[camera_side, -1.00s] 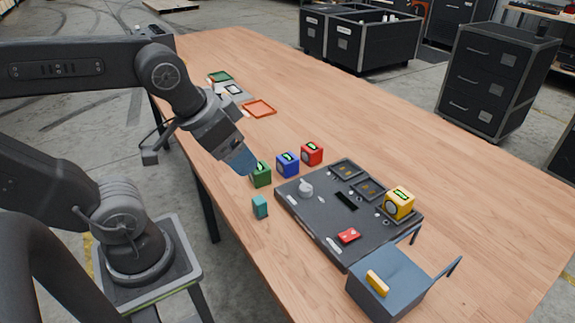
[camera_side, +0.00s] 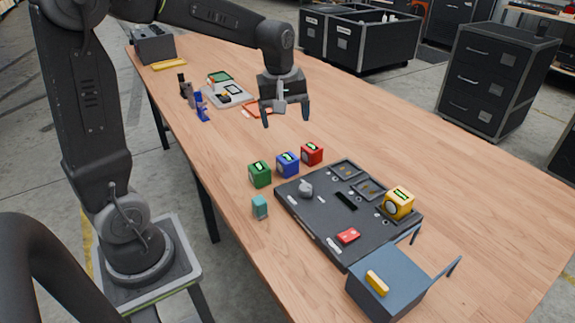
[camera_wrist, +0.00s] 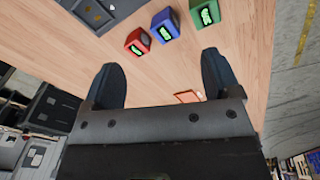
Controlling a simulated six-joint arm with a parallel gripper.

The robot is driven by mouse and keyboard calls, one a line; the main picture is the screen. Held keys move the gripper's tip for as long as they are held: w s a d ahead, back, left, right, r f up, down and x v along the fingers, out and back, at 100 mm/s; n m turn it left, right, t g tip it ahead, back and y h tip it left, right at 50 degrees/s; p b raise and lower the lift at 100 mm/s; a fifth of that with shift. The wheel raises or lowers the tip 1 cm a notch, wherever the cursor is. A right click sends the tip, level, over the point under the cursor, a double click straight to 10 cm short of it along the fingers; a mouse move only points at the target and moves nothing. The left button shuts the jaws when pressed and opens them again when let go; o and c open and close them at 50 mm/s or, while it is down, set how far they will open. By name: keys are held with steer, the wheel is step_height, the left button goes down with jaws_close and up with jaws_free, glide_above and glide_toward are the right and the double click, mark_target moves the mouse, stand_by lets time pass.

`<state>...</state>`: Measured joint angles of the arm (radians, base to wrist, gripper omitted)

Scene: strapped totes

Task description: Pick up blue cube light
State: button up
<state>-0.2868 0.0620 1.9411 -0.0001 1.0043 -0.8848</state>
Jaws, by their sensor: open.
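The blue cube light (camera_side: 288,164) stands on the wooden table between a green cube light (camera_side: 260,174) and a red cube light (camera_side: 312,153). In the wrist view the blue cube (camera_wrist: 165,25) shows at the top, with the red cube (camera_wrist: 138,42) to its left and the green cube (camera_wrist: 204,13) to its right. My gripper (camera_side: 286,116) is open and empty, its fingers pointing down. It is above the table, beyond the cubes in the side view, apart from all of them. In the wrist view my two fingers (camera_wrist: 163,85) are spread wide.
An orange tray (camera_side: 254,109) lies behind. The table's right side is clear.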

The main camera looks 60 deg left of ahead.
mark_target(288, 157)
steer(key=w+a+f+n, duration=0.1)
steer(key=a+f, duration=0.1)
steer(key=f, duration=0.2)
steer(key=w+a+f+n+g, duration=0.1)
steer(key=w+a+f+n, duration=0.1)
steer(key=f, duration=0.3)
steer(key=w+a+f+n, duration=0.1)
steer(key=a+f+n, duration=0.1)
steer(key=f, duration=0.3)
steer(key=shift+w+g, duration=0.2)
steer(key=shift+g, duration=0.1)
step_height(288, 157, down, 6)
steer(key=shift+w+a+r, duration=0.1)
steer(key=shift+w+r, duration=0.05)
steer(key=shift+r, duration=0.1)
steer(key=c, duration=1.1)
steer(key=shift+c, duration=0.2)
